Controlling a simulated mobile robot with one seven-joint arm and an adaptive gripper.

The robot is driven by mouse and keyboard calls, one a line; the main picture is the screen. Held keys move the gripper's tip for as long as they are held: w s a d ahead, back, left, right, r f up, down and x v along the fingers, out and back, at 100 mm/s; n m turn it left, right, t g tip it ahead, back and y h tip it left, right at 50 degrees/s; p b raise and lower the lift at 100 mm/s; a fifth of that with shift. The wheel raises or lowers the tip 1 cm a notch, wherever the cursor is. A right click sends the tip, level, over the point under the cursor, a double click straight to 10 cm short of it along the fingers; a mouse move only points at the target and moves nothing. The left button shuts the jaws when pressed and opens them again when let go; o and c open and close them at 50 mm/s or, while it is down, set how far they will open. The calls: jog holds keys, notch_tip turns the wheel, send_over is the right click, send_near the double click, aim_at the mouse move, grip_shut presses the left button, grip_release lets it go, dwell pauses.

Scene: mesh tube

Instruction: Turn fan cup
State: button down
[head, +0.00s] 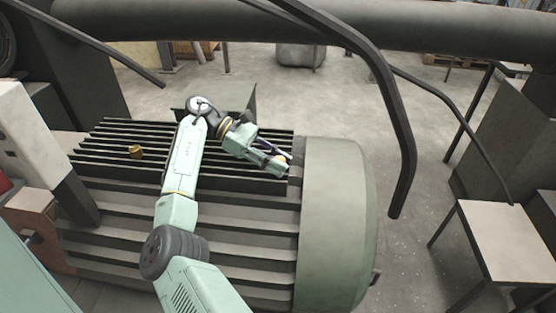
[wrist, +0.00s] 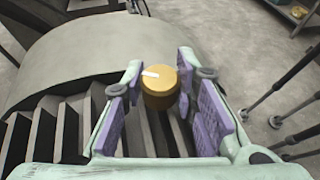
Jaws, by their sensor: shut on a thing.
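A round brass-coloured cup (wrist: 160,90) with a white mark on its top sits between the finger pads of my gripper (head: 281,161) in the wrist view. In the head view my gripper is over the right end of the finned motor housing (head: 110,180), close to the rounded end cover (head: 340,220). The cup is mostly hidden by the fingers there. The cup's lower side and what lies under it are hidden in the wrist view.
Another small brass piece (head: 135,152) sits on the fins at the left. A dark bent rail (head: 400,130) runs down on the right of the cover. A thick pipe (head: 300,22) crosses the back. A small table (head: 505,240) stands at the right. Open floor lies between.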

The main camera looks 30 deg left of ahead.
jog(key=shift+d+r+m+g, duration=0.1)
jog(key=shift+m+g, duration=0.5)
jog(key=shift+g, duration=0.1)
jog(key=c, duration=1.3)
grip_release()
notch_tip(320, 180, up, 10)
